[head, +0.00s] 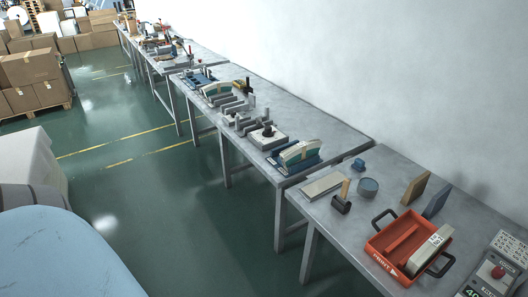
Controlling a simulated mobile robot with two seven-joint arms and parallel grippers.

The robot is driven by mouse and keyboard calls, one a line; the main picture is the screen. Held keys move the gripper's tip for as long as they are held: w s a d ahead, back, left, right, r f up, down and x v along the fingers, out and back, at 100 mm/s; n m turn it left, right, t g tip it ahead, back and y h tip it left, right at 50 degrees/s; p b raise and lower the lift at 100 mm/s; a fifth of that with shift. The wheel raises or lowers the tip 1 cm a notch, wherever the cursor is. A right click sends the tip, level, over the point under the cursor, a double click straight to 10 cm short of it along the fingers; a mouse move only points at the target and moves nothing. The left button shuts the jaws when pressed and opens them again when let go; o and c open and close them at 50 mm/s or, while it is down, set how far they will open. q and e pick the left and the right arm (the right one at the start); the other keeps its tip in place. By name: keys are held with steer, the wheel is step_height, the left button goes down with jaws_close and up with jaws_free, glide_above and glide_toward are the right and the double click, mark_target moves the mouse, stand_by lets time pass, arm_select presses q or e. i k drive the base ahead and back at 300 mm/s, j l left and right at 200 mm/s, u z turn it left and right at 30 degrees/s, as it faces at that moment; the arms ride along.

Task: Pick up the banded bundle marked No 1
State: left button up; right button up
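A pale bundle (429,250) with a white label lies in the right part of an orange-red tray (374,248) on the nearest table. The label's dark lettering is too small to read for certain. A reddish bar (400,238) lies beside it in the tray. Another pale bundle with a tan band (299,153) stands in a blue holder (284,169) on the middle table. A similar bundle (216,90) stands farther back; no number is readable on either. Neither of my grippers is in view.
The tray has black handles and "PRINT" on its front. Green floor lies left.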

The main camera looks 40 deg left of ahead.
mark_target(302, 151)
steer(key=u, duration=1.1)
